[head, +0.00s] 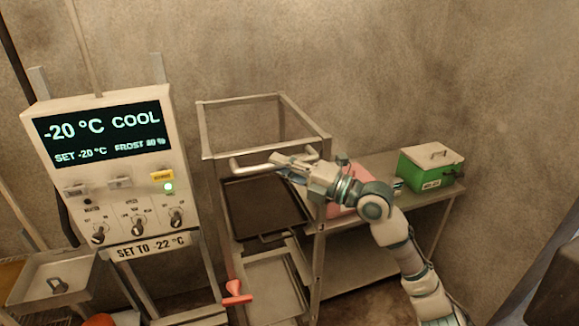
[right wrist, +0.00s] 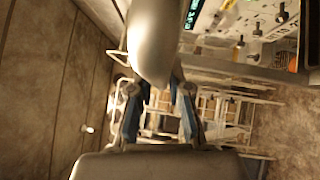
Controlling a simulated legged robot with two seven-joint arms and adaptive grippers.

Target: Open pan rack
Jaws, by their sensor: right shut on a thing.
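The pan rack (head: 203,140) is a tall metal frame in the middle of the head view. It holds a dark pan (head: 262,205) and, lower down, a lighter pan (head: 270,287). A pale horizontal handle (head: 247,166) runs across its upper front. My right gripper (head: 283,165) reaches in from the right and is shut on this handle, covering part of it. In the right wrist view, a thick grey bar (right wrist: 155,40) lies between the blue-padded fingers of the right gripper (right wrist: 160,85). My left gripper is not in view.
A control panel (head: 107,160) showing -20 °C stands close left of the rack. A metal side table (head: 420,205) at right carries a green box (head: 431,170) and a pink item (head: 343,203), partly behind my arm. A red-orange handle (head: 237,292) sits low by the rack.

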